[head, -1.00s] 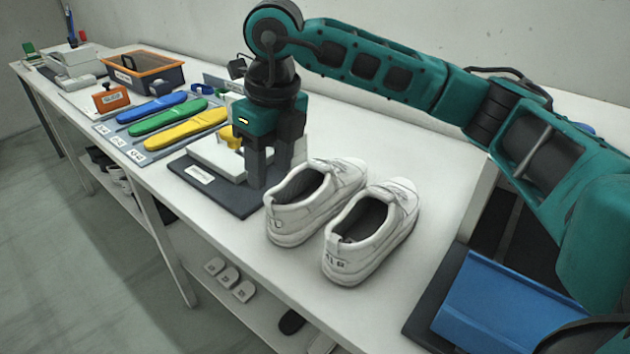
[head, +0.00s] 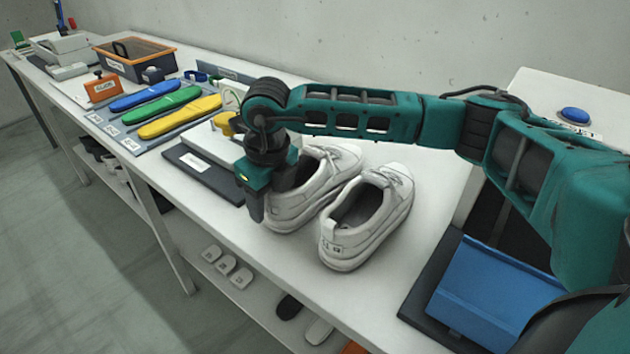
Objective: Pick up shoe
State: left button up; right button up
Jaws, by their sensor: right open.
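Two white shoes stand side by side on the white table. The left shoe (head: 325,186) is partly hidden at its heel by my right gripper. The right shoe (head: 372,225) is in full view, toe pointing away to the upper right. My right gripper (head: 256,210) is at the heel of the left shoe, pointing down, with its fingers low at the heel's left side. Its fingers overlap in this view, and I cannot tell whether they touch the shoe. It is open. My left gripper is not in view.
A dark base with a white block (head: 200,165) lies left of the gripper. Blue, green and yellow insoles (head: 178,117) lie beyond it, with an orange-rimmed bin (head: 135,62) behind. A blue panel (head: 490,290) is at right. The table front is clear beside the shoes.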

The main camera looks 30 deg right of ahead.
jog(key=shift+f, duration=0.25)
grip_shut()
jog(key=shift+r, duration=0.1)
dwell(0.3)
